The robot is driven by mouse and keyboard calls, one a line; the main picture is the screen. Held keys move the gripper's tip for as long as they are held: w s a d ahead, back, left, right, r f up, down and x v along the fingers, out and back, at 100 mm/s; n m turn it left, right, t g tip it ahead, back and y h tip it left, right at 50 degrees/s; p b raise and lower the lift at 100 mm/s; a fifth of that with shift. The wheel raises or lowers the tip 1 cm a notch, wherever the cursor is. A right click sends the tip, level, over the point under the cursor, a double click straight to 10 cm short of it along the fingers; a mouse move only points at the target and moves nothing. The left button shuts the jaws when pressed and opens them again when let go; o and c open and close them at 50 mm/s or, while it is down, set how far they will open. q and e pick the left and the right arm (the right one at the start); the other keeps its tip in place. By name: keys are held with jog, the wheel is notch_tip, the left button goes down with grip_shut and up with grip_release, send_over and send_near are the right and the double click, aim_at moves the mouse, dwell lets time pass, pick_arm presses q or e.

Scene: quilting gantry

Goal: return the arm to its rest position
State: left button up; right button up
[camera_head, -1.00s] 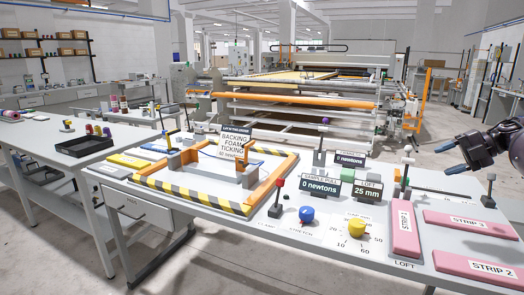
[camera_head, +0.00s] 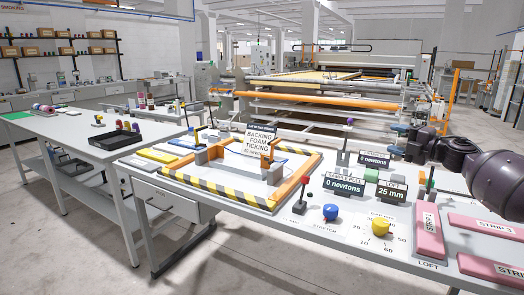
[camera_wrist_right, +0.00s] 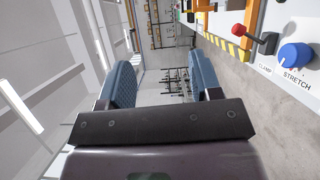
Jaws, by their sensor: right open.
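My right arm comes in from the right edge in the head view. Its gripper (camera_head: 399,142) points left, above the back right part of the test table (camera_head: 275,233). Its two blue fingers stand apart with nothing between them, and the right wrist view shows the same open, empty gap (camera_wrist_right: 163,82). The gripper looks clear of the panels and levers below it; its exact height is hard to tell. My left arm and gripper are not in view.
Near the right arm are the "25 mm" display (camera_head: 391,193), the "0 newtons" display (camera_head: 344,186) and pink strips (camera_head: 430,232). A red-knobbed lever (camera_head: 304,194), blue knob (camera_head: 330,212), yellow knob (camera_head: 381,228) and striped frame (camera_head: 223,195) occupy the table. A quilting machine (camera_head: 310,105) stands behind.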

jog(key=s+a+f+m+t+h, duration=0.15)
jog(key=s+a+f+m, duration=0.3)
jog(key=a+f, duration=0.55)
jog(key=s+a+f+m+h, duration=0.3)
jog(key=s+a+f+m, duration=0.3)
jog(key=s+f+m, duration=0.5)
jog(key=s+f+m+g+h, duration=0.1)
jog(key=s+f+m+h, duration=0.1)
jog(key=s+f, duration=0.5)
jog(key=s+d+f+m+g+h+p, duration=0.1)
jog(key=s+f+m, duration=0.3)
jog(key=s, duration=1.4)
jog(key=s+d+f+m+g+h+p, duration=0.1)
jog(key=s+f+m+g+h, duration=0.2)
jog(key=s+f, duration=0.7)
jog(key=s, duration=0.2)
jog(key=shift+s+d+f, duration=0.2)
jog(key=shift+s+f, duration=0.15)
jog(key=shift+f, duration=0.05)
